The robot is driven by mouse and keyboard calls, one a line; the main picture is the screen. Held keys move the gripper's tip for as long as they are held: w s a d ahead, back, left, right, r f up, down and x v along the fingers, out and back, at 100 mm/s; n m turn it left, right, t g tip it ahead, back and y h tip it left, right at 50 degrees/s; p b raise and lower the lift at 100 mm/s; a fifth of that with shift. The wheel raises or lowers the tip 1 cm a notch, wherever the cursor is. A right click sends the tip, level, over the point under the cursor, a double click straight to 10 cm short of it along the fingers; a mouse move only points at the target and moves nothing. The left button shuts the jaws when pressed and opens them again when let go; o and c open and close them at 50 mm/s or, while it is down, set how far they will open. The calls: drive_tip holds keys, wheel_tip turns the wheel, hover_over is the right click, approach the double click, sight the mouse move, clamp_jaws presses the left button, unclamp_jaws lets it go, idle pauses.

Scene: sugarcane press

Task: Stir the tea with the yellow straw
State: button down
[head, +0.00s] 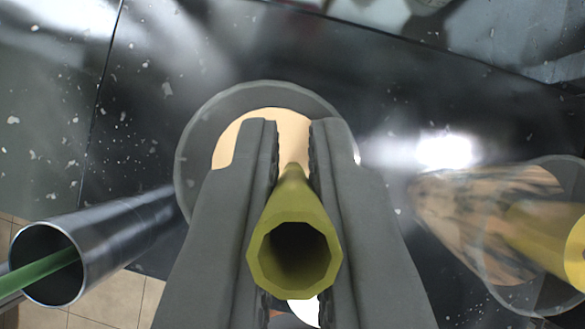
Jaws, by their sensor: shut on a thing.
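My gripper (295,150) is shut on the yellow straw (290,225), with one grey finger on each side of it. The straw's hollow open end faces the camera and its far end points into a round grey cup (200,135). Light tan tea (245,136) shows inside the cup's rim. The straw's far tip is hidden between the fingers and against the tea, so I cannot tell how deep it sits. The fingers cover the near part of the cup.
A metal tube-like cup (95,240) with a green straw (45,268) stands at the lower left. The dark speckled counter (160,80) is bare behind the cup. Floor tiles (110,298) show at the lower left.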

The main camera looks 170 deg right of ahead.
drive_tip(key=shift+s+a, duration=0.1)
drive_tip(key=shift+a, duration=0.5)
wheel_tip(320, 180, up, 13)
drive_tip(key=shift+f, duration=0.15)
idle(1.3)
idle(0.6)
drive_tip(key=shift+r, duration=2.5)
drive_tip(key=shift+f, duration=0.15)
